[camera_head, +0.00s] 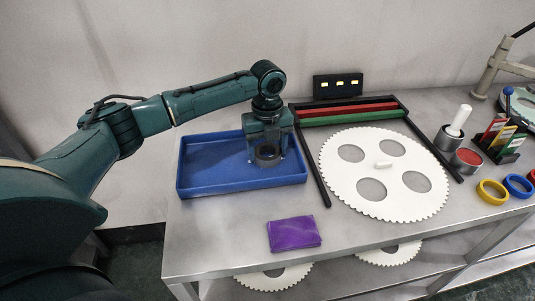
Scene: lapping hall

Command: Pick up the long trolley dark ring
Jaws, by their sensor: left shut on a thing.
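My left arm comes in from the left, and its gripper (267,150) points down over the right part of the blue tray (205,184). The gripper is shut on a dark ring (266,156), which shows between the fingers. The fingers partly hide the ring. I cannot tell whether the ring touches the tray floor or is slightly above it. My right gripper is not in view.
A large white toothed disc (373,212) lies right of the tray by a dark frame (312,168). A purple packet (294,234) lies in front. Yellow (492,192) and blue (517,186) rings, cups and a card rack are at right. Bare tabletop is front left.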

